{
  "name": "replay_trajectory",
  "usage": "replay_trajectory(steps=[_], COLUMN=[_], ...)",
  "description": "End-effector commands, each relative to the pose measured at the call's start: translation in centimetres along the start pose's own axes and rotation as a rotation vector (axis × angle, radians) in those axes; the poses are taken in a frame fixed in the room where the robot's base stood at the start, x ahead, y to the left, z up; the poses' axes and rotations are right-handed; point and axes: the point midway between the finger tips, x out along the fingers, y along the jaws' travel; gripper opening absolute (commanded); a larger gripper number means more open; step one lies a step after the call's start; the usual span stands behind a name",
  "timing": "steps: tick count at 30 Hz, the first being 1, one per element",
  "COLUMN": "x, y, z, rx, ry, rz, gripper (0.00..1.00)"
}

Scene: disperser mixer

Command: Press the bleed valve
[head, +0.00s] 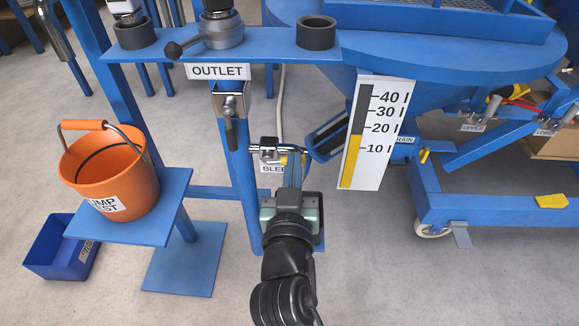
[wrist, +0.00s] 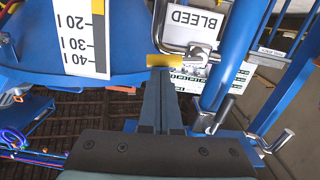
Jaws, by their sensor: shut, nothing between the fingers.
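The bleed valve (head: 265,150) is silver metal piping on the blue post, with a partly covered BLEED label (head: 271,168) below it. In the wrist view, the valve's silver fitting (wrist: 200,50) and the label (wrist: 194,18) appear upside down. A small yellow plate (wrist: 165,60), seemingly part of the valve, lies just beyond my fingertips. My gripper (head: 291,175) is shut and empty, just in front of the valve and slightly right of it. In the wrist view, its fingers (wrist: 161,78) point at the yellow plate; I cannot tell whether they touch it.
The OUTLET valve handle (head: 232,122) hangs on the post above. A white level gauge (head: 372,135) on the blue tank stands close on the right. An orange bucket (head: 120,175) sits on a blue shelf at left. The floor in front is clear.

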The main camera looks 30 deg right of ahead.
Motion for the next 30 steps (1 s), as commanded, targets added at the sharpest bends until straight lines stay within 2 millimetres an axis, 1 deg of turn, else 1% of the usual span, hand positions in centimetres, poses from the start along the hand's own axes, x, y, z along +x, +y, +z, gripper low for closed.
replay_trajectory(steps=[1, 10, 30], x=[0.03, 0.04, 0.07], y=[0.09, 0.21, 0.22], z=[0.43, 0.73, 0.62], rx=[0.025, 0.110, 0.120], ry=[-0.002, -0.002, -0.001], rz=[0.000, -0.005, -0.006], gripper=[0.00, 0.00, 0.00])
